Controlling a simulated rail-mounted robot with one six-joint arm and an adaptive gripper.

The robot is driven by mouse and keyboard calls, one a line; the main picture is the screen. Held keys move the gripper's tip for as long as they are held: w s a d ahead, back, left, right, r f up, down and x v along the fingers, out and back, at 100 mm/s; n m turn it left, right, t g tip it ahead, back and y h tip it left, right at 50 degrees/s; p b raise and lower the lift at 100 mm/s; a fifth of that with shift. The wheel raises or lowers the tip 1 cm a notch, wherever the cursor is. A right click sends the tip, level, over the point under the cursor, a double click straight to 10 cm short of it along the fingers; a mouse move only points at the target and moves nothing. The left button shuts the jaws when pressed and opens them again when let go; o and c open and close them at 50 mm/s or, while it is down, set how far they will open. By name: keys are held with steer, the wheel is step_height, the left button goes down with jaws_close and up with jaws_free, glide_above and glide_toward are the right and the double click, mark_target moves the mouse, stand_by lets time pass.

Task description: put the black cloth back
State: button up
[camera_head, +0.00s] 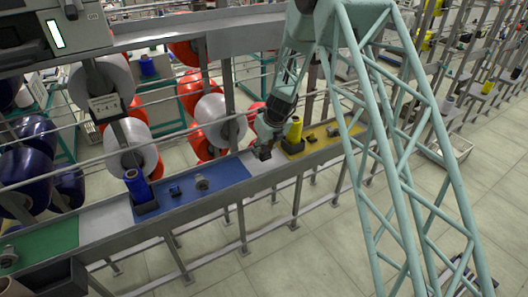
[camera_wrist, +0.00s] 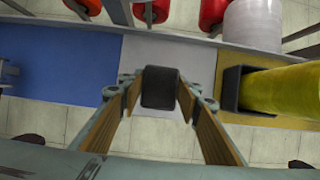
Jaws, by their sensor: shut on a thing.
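The black cloth (camera_wrist: 160,88) shows in the wrist view as a small dark, block-like piece between the two wood-coloured fingers. My gripper (camera_wrist: 160,95) is shut on it. In the head view my gripper (camera_head: 263,150) is over the long shelf, at the bare grey part (camera_head: 263,166) between the blue mat (camera_head: 220,179) and the yellow mat (camera_head: 329,136). The cloth is hard to tell from the dark gripper there. The gap between cloth and shelf cannot be judged.
A yellow bobbin (camera_head: 295,128) stands in a black holder on the yellow mat, close right of my gripper. The blue mat bears a blue bobbin (camera_head: 137,184) and small parts. A green mat (camera_head: 44,243) is at far left. Rails and large spools stand behind.

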mark_target(269, 151)
steer(key=shift+w+d+f, duration=0.1)
steer(key=shift+w+d, duration=0.05)
steer(key=shift+w, duration=1.15)
steer(key=shift+f, duration=1.8)
steer(key=shift+f, duration=0.1)
steer(key=o, duration=0.9)
steer(key=shift+v, duration=6.1)
steer(key=shift+s, duration=0.1)
